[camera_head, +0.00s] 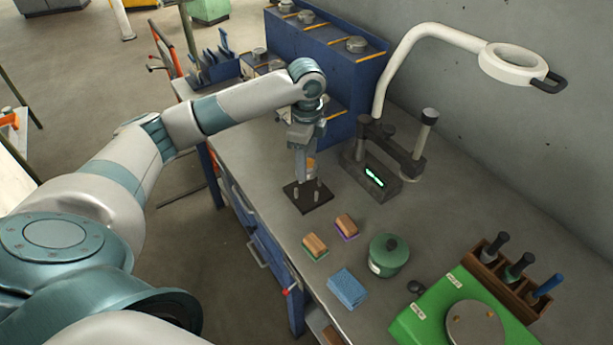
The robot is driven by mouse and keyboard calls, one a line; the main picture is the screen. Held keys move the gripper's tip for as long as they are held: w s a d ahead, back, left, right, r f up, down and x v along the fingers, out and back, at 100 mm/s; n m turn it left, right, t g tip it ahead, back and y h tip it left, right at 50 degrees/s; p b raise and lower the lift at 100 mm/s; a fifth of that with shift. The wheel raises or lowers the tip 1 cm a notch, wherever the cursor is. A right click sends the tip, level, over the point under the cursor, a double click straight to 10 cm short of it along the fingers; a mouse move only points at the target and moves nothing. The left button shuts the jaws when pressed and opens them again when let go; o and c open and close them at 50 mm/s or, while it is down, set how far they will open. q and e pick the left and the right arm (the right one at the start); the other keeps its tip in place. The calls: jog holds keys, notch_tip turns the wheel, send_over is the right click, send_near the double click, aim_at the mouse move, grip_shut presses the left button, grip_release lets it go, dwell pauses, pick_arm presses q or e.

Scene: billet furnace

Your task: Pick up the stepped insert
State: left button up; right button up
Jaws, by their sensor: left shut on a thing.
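My left gripper (303,172) points down over a dark square plate with upright pegs (311,206) on the workbench. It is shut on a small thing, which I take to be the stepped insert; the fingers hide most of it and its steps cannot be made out. A bit of orange-yellow (311,164) shows beside the fingers, but I cannot tell whether it is part of the held thing. My right gripper is not in view.
On the grey workbench (263,206) are two brushes (346,225), a blue sponge-like block (347,288) and a green lidded pot (390,256). A dark gauge stand (386,186) is right of the plate. Blue shelves (330,45) stand behind; a magnifier lamp (500,62) overhangs at right.

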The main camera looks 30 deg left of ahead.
pick_arm(q)
jog(key=shift+r, duration=1.2)
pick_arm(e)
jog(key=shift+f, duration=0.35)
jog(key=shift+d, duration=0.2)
